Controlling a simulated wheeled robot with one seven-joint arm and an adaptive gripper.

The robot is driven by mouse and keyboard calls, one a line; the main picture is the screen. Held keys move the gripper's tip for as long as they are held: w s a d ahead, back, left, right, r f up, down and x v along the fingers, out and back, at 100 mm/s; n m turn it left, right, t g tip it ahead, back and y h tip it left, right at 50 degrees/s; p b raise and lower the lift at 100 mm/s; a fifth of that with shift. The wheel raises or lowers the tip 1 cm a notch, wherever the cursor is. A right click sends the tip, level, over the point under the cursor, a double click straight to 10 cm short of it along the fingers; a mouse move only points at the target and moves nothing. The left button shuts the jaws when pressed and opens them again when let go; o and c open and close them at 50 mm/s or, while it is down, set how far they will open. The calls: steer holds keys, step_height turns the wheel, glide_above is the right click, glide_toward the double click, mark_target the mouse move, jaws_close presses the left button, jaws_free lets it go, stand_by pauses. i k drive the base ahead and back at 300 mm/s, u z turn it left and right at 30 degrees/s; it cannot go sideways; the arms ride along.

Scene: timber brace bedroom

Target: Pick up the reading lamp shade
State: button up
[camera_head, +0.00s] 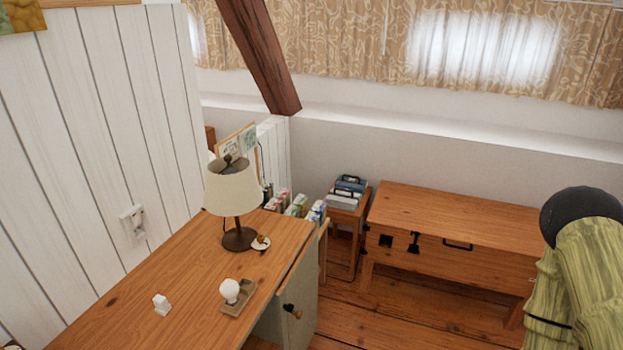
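The reading lamp shade (231,190) is cream-coloured and tapers toward the top. It sits upright on a lamp with a dark stem and round dark base (238,239), near the far end of the wooden desk (130,285). A dark fitting with a small knob shows at the shade's top opening. My gripper is not in view, so whether it is open or shut does not show.
A white bulb (230,290) on a small tray, a small white object (161,304) and a small round item (261,243) share the desk. A wooden chest (455,215) stands right. A sloping beam (258,58) rises behind. A green, black-capped shape fills the right edge.

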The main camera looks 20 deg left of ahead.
mark_target(240, 193)
steer(key=z, duration=0.95)
steer(key=i, duration=2.3)
steer(key=u, duration=3.85)
